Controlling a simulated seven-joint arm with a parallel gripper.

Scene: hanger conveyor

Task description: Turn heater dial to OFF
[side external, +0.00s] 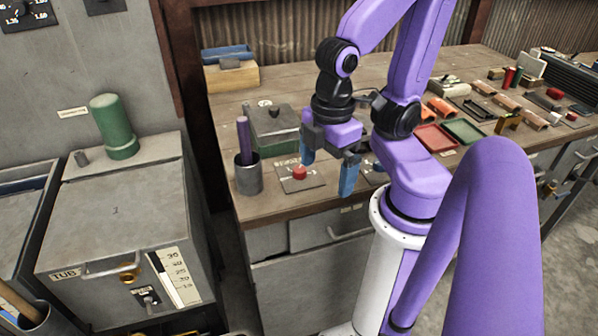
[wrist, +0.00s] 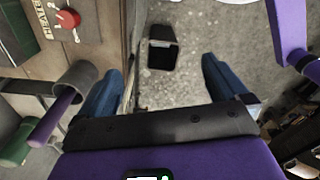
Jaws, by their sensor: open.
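The heater dial is a red knob (side external: 299,172) on a dark plate on the bench top, in the middle of the side view. The knob also shows at the upper left of the wrist view (wrist: 67,19), beside a pale label (wrist: 50,25) reading HEATER. I cannot tell its setting. My gripper (side external: 327,179) has its blue fingers apart with nothing between them. In the side view it is near the dial, above the bench's front part. In the wrist view the gripper (wrist: 160,72) points at the floor beyond the bench edge, with the dial to its left, untouched.
A grey cup (side external: 248,176) with a purple rod stands left of the dial, and a grey-green box (side external: 273,128) sits behind it. A green cylinder (side external: 113,127) stands on the left cabinet. Red and green trays (side external: 463,131) lie right of my arm. A dark bin (wrist: 162,48) is on the floor.

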